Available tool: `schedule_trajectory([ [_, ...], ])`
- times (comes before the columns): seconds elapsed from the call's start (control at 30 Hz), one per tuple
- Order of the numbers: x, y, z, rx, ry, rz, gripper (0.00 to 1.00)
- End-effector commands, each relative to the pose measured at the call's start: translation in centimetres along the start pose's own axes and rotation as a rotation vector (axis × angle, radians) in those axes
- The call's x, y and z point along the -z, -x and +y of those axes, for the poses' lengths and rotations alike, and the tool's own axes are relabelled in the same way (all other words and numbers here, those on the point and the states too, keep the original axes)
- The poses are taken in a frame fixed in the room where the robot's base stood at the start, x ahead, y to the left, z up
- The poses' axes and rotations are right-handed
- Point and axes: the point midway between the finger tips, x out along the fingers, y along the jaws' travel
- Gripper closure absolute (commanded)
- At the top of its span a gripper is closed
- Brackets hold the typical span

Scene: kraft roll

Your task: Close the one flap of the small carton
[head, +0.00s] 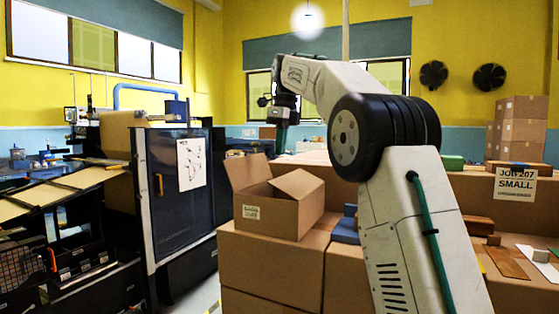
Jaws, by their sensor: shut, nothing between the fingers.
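The small carton (284,215) is brown cardboard with a white label on its front. It stands upright on larger brown boxes in the middle of the head view. One panel (248,172) stands up at its left back. Another panel (297,183) slopes over its right side. The inside of the carton is mostly hidden. My gripper (281,143) is above and behind the carton in the picture, pointing down, shut and apart from the carton. Its fingertips are small and dark.
Large brown boxes (265,265) form the surface under the carton. A blue object (346,229) lies right of the carton, beside my arm. A dark cabinet (185,190) stands to the left. Stacked cartons (520,128) and a "JOB 207 SMALL" sign (515,182) are at the right.

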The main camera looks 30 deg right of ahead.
Motion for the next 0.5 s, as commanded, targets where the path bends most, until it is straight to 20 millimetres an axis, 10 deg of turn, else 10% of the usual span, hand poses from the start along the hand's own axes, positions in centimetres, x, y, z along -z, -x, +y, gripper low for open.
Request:
schedule_trajectory([
  [0.13, 0.8, 1.5, -0.5, 0.005, -0.014, -0.003, 1.00],
  [0.4, 8.8, 8.0, -0.7, 0.016, -0.076, -0.206, 1.00],
  [0.5, 8.5, 8.2, -0.1, -0.001, -0.030, -0.285, 1.00],
])
